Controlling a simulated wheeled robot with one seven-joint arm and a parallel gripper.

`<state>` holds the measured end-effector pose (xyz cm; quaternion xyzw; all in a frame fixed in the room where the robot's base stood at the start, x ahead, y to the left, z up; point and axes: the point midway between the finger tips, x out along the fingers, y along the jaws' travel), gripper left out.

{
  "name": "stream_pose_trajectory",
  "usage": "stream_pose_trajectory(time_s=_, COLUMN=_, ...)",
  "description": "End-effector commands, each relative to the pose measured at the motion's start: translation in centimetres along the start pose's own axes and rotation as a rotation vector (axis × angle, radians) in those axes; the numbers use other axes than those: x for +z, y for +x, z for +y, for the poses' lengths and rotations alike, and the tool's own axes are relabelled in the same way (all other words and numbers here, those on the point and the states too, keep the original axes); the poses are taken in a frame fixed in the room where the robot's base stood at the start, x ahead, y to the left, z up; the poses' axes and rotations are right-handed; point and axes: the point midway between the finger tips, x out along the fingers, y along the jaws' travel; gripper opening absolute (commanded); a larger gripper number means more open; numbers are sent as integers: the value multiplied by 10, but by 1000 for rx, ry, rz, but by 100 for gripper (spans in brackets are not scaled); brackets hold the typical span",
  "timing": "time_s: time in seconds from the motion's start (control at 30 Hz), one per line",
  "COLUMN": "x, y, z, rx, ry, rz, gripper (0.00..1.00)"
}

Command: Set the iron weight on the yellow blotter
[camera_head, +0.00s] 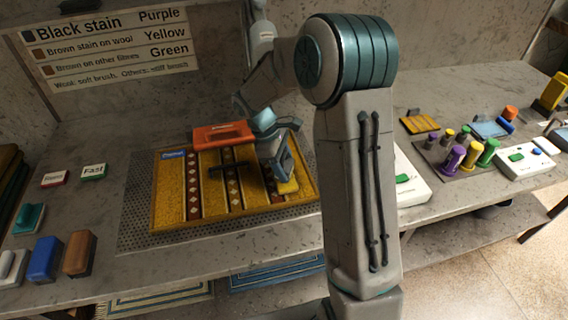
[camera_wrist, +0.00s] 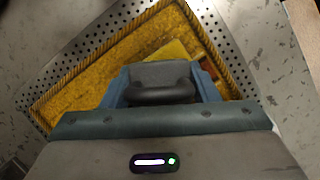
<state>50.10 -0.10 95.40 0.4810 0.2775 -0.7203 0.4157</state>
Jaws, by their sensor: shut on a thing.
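My gripper (camera_head: 279,165) is over the right part of the yellow rug (camera_head: 170,190), low and close to the surface. In the wrist view, its blue fingers (camera_wrist: 161,88) are shut on the dark grey iron weight (camera_wrist: 160,72), which has a rounded handle. The yellow blotter (camera_head: 288,187) lies on the rug just below the gripper. In the wrist view, a corner of the blotter (camera_wrist: 174,50) shows beyond the weight, and the rest is hidden. I cannot tell whether the weight touches the blotter.
The rug is on a perforated metal plate (camera_head: 137,222). Brushes and blocks (camera_head: 79,252) stand at left; several coloured bottles (camera_head: 471,155) stand at right.

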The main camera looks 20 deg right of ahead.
Motion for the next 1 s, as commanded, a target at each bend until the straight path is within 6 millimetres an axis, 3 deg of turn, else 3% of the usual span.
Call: stream_pose_trajectory(time_s=1.0, x=-4, y=9, z=0, rx=2, ry=1, rz=0, gripper=0)
